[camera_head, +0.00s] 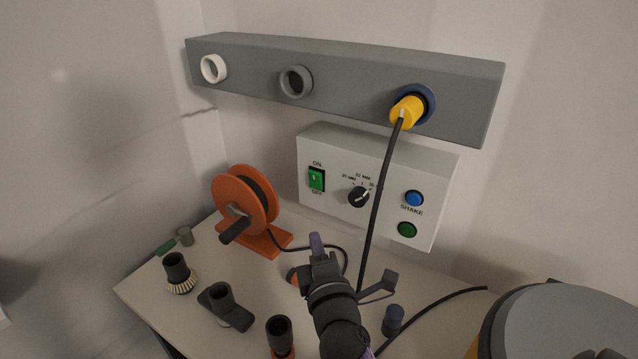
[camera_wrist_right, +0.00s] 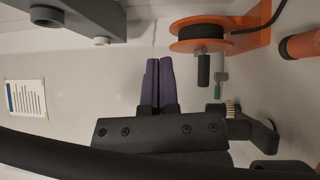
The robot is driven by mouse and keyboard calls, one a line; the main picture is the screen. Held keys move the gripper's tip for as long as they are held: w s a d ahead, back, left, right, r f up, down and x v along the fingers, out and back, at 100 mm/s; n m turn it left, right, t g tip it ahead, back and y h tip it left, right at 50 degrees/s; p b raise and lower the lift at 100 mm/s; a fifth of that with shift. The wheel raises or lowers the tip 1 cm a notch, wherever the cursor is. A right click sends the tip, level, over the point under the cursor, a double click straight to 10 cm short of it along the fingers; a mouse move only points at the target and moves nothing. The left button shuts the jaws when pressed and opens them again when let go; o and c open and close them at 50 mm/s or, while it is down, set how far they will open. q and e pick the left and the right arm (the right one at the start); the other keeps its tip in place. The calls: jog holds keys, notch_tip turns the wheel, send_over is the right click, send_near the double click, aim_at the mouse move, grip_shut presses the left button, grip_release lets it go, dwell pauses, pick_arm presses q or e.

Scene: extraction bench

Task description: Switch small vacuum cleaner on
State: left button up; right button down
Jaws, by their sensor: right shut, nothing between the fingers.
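A white control box (camera_head: 330,150) is against the wall under a grey rail. On its front are a green rocker switch (camera_head: 316,180) marked ON and OFF, a black dial (camera_head: 359,197), a blue button (camera_head: 414,198) marked SHAKE and a green button (camera_head: 407,230). My right gripper (camera_head: 316,244) is below and in front of the box, apart from the switch. Its purple fingers are shut and empty, and they also show in the wrist view (camera_wrist_right: 157,84). The rounded grey lid of a vacuum body (camera_head: 570,325) shows at the lower right, partly cut off. My left gripper is not in view.
The grey rail (camera_head: 340,60) holds a yellow plug (camera_head: 407,112) in a blue-ringed socket; its black cable hangs past the box. An orange reel (camera_head: 240,200) stands left on the bench (camera_head: 215,280). Several dark nozzles, including a brush (camera_head: 178,272), stand at the front.

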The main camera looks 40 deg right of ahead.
jog(key=shift+w+a+r+n+t, duration=0.1)
jog(key=shift+w+r+n+t, duration=0.15)
jog(key=shift+n, duration=0.25)
jog(key=shift+r, duration=0.1)
jog(key=b, duration=0.2)
send_near(310, 176)
jog(key=w+a, duration=0.1)
jog(key=w, duration=0.4)
jog(key=d, duration=0.2)
jog(key=w+d, duration=0.1)
jog(key=shift+d+r+p, duration=0.2)
jog(key=shift+r+p, duration=0.1)
jog(key=shift+p, duration=0.1)
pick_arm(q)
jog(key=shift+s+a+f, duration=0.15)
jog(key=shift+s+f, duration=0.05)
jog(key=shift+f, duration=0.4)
